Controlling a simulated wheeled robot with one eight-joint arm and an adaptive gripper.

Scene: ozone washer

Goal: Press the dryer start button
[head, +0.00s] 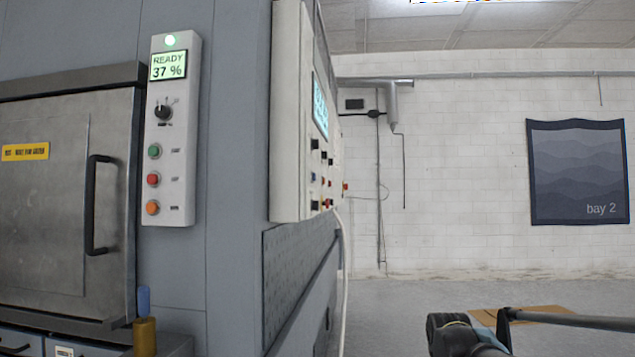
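A white control panel (170,130) is mounted on the grey wall beside a steel door on the left. Below are a black rotary knob (162,111), a green button (154,151), a red button (153,179) and an orange button (152,208). The small labels beside the buttons are too blurred to read surely. Nothing touches the panel. Dark arm parts, seemingly mine, show at the bottom right, far from the panel. My gripper's fingers cannot be made out.
The steel door (60,215) has a black vertical handle (95,205). A second, edge-on panel (290,120) with several buttons juts out at the centre. Blue and brass cylinders (145,338) stand low at the left. Open floor (400,295) lies to the right.

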